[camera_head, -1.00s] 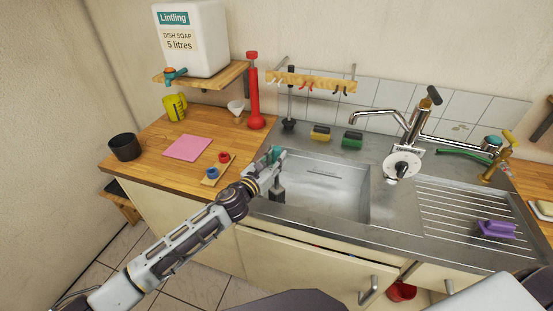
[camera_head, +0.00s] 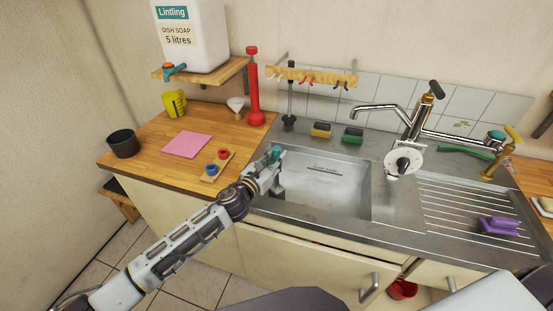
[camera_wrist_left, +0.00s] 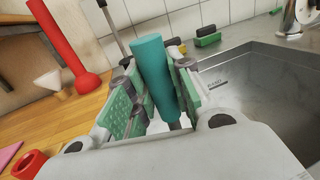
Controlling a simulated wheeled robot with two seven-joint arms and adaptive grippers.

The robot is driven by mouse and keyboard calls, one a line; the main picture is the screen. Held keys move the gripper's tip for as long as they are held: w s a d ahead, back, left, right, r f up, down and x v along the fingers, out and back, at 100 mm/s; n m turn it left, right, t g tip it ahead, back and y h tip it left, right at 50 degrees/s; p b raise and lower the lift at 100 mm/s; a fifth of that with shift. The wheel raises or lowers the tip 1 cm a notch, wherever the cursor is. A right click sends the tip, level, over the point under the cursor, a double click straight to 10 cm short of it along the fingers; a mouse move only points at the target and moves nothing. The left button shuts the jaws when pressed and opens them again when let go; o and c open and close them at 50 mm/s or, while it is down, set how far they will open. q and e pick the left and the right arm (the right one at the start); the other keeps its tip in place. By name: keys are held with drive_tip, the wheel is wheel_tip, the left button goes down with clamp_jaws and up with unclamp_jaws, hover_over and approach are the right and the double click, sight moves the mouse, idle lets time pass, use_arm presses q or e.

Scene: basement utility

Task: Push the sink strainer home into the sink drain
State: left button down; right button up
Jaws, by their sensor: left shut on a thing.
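My left gripper (camera_head: 273,172) is over the left end of the steel sink basin (camera_head: 330,192). It is shut on an upright teal handle, which I take to be the sink strainer's (camera_head: 275,153). The left wrist view shows this teal cylinder (camera_wrist_left: 155,75) between green ribbed finger pads, with a thin grey stem below it. The strainer's lower end is hidden by the gripper in the wrist view. The sink drain is not visible, so I cannot tell how the strainer sits to it. My right gripper is not in view.
Two sponges (camera_head: 321,130) lie along the back edge. A red plunger-like tool (camera_head: 254,90) stands on the wooden counter (camera_head: 140,150) at left.

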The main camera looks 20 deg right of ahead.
use_arm(q)
drive_tip(key=shift+f+b, duration=0.5)
drive_tip(key=shift+f, duration=0.15)
drive_tip(key=c, duration=1.2)
unclamp_jaws()
drive_tip(key=shift+f, duration=0.1)
drive_tip(key=shift+s+a, duration=0.1)
drive_tip(key=shift+v, duration=5.9)
